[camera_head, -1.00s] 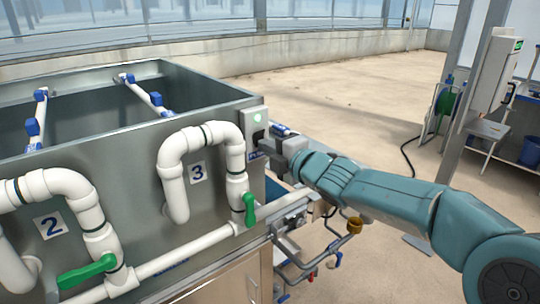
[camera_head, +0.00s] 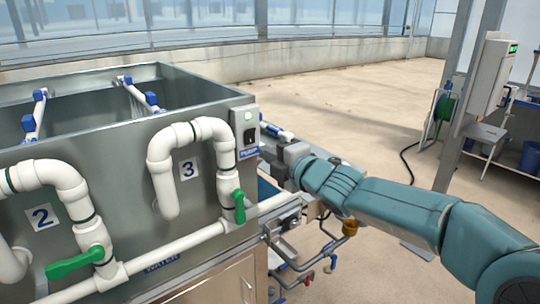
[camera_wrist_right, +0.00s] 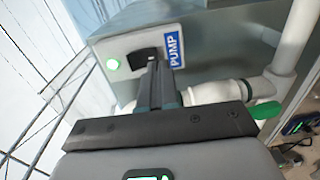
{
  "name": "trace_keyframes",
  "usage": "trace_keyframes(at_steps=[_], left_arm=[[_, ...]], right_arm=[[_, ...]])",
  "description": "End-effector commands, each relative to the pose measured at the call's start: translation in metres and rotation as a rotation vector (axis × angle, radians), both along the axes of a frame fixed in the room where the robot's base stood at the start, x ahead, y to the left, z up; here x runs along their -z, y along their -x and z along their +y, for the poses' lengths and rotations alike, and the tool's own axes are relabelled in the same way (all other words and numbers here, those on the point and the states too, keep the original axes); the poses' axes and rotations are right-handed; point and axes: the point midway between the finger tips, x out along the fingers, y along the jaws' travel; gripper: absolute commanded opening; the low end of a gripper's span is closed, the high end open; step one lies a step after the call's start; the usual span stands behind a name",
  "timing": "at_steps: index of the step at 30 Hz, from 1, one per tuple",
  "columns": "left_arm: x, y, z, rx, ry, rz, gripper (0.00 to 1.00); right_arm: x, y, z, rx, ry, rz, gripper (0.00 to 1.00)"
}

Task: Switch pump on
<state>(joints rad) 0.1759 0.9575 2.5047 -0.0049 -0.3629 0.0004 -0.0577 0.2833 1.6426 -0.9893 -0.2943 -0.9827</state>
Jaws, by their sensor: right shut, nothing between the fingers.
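The pump switch panel (camera_head: 244,126) is a pale grey plate on the near right corner of the metal tank. In the right wrist view the lamp (camera_wrist_right: 112,64), the switch (camera_wrist_right: 143,55) and the label (camera_wrist_right: 174,49) show too. My right gripper (camera_wrist_right: 155,66) is shut and empty, its fingertips in front of the switch and covering part of it. I cannot tell whether they touch it. My left gripper is out of view.
White pipes with green valve handles (camera_head: 238,206) run along the front of the metal tank (camera_head: 120,165). Small pipes and a brass-coloured fitting (camera_head: 350,227) sit below my right arm. The floor to the right is open, with a control box (camera_head: 488,72) on a post beyond.

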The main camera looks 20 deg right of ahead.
Motion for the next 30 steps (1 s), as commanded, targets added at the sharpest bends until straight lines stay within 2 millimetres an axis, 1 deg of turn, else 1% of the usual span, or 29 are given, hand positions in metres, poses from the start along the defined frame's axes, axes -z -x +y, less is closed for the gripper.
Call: trace_keyframes(at_steps=[1, 4, 12, 15, 18, 21, 30], left_arm=[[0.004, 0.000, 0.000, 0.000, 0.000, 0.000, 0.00], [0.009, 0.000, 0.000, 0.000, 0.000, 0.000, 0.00], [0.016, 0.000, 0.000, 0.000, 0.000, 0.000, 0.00], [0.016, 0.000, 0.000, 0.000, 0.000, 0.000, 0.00], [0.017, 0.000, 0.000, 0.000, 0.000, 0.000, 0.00], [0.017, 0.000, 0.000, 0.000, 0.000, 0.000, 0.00], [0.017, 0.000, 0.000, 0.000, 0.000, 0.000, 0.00]], right_arm=[[0.002, 0.007, -0.003, 0.001, -0.001, -0.002, 0.00], [0.004, 0.022, -0.008, 0.001, -0.001, -0.002, 0.00], [0.009, 0.066, -0.023, 0.002, -0.001, -0.002, 0.00], [0.010, 0.078, -0.028, 0.001, 0.000, -0.002, 0.00], [0.011, 0.086, -0.031, 0.001, 0.000, -0.001, 0.00], [0.011, 0.090, -0.032, 0.000, -0.001, -0.001, 0.00], [0.011, 0.092, -0.033, 0.000, 0.000, -0.001, 0.00]])
